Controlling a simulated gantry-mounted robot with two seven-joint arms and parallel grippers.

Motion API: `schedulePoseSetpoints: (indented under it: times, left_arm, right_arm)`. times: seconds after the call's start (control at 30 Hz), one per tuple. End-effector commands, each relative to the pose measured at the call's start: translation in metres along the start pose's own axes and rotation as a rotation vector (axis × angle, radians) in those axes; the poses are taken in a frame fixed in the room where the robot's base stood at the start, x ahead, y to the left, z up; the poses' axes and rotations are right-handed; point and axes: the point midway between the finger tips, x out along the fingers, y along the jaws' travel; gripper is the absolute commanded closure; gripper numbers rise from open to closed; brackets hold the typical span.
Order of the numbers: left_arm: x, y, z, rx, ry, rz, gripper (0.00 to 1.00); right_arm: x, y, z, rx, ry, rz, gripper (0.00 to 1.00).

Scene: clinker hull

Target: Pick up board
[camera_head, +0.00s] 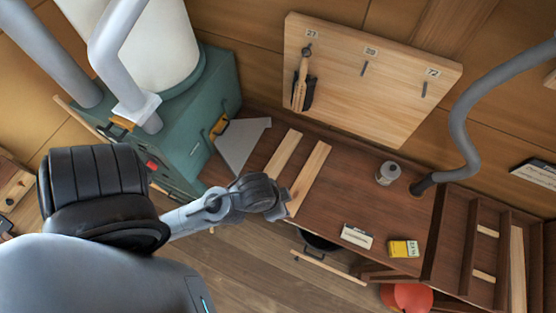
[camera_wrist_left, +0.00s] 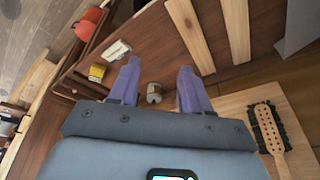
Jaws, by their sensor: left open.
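Two light wooden boards lie roughly parallel on the brown bench top. The nearer board (camera_head: 310,176) has its near end beside my left gripper (camera_head: 278,207) in the head view. The other board (camera_head: 284,152) lies to its left. In the left wrist view the nearer board (camera_wrist_left: 190,36) runs up from the right fingertip, and the other board (camera_wrist_left: 236,30) is further right. My left gripper (camera_wrist_left: 157,72) is open, with its two purple fingers apart and no board between them. Whether a finger touches the nearer board cannot be told. My right gripper is not in view.
A grey triangular plate (camera_head: 242,143) lies left of the boards. A metal can (camera_head: 388,173), a white box (camera_head: 357,236) and a yellow box (camera_head: 403,249) stand to the right. An upright wooden panel (camera_head: 385,95) with a hanging brush is behind. A grey hose (camera_head: 463,130) meets the bench at right.

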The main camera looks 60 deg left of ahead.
Motion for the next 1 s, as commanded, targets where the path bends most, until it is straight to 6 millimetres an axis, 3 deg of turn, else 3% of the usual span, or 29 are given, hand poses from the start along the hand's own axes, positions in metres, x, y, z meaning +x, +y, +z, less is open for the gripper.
schedulePoseSetpoints:
  times: [0.33,0.67,0.87,1.0]
  left_arm:
    - [0.000,-0.001,0.001,0.002,-0.002,-0.003,0.51]
    - [0.000,0.001,0.000,-0.007,0.000,0.004,0.00]
    - [0.000,0.002,0.000,-0.008,-0.001,0.006,0.00]
    - [0.012,0.002,-0.007,0.072,0.019,-0.007,0.00]
  right_arm:
    - [0.000,-0.001,0.000,0.003,-0.001,-0.003,0.48]
    - [0.000,0.000,0.001,-0.001,-0.001,-0.001,0.48]
    - [0.000,0.001,0.001,-0.006,-0.002,0.004,0.48]
    - [0.005,0.001,0.003,-0.007,-0.002,0.005,0.48]
